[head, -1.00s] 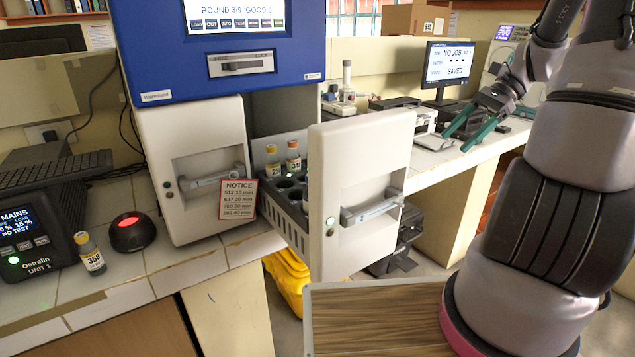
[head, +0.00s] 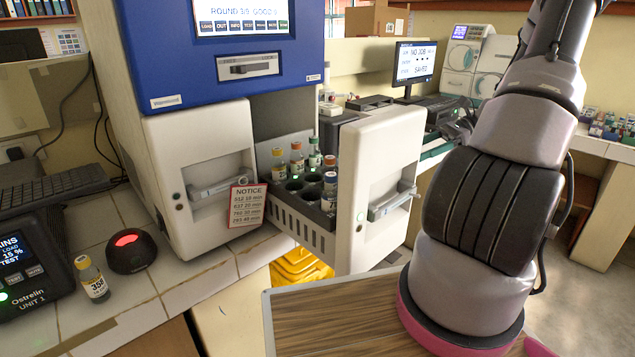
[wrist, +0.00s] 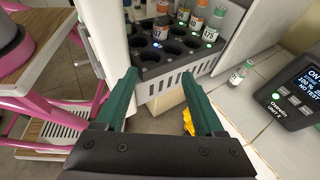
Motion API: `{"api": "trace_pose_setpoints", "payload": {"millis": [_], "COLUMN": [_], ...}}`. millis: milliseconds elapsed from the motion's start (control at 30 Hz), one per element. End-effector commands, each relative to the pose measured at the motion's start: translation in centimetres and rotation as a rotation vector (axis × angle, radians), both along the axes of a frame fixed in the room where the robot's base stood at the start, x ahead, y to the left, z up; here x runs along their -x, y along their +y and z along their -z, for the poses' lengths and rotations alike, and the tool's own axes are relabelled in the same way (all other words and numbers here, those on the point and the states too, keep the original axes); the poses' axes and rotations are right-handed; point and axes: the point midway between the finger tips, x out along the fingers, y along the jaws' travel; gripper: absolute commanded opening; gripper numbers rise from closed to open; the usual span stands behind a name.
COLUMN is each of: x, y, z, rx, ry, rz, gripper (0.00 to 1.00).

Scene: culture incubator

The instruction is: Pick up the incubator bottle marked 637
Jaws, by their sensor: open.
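Several capped bottles stand in the open drawer's black rack (head: 283,198). They include a yellow-capped bottle (head: 278,163), an orange-capped one (head: 296,160), a green-capped one (head: 314,154) and a blue-capped one (head: 329,194).
The white drawer front (head: 380,190) stands out from the blue-and-white incubator (head: 170,75). A notice (head: 246,205) lists 637 with 20 min. A yellow-capped bottle (head: 92,280) stands on the tiled counter beside a black dome with a red light (head: 131,251).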

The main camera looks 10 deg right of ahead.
Motion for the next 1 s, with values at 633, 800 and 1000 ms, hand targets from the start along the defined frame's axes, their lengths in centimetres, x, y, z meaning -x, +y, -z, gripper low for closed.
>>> {"api": "trace_pose_setpoints", "payload": {"millis": [633, 800, 1000], "x": [-0.7, -0.9, -1.1], "y": [14.1, 16.8, 18.0], "z": [-0.1, -0.1, -0.1], "rx": [0.001, 0.002, 0.001], "ry": [0.000, 0.000, 0.000], "rz": [-0.006, -0.005, -0.002], "gripper": [0.70, 0.70, 0.70]}}
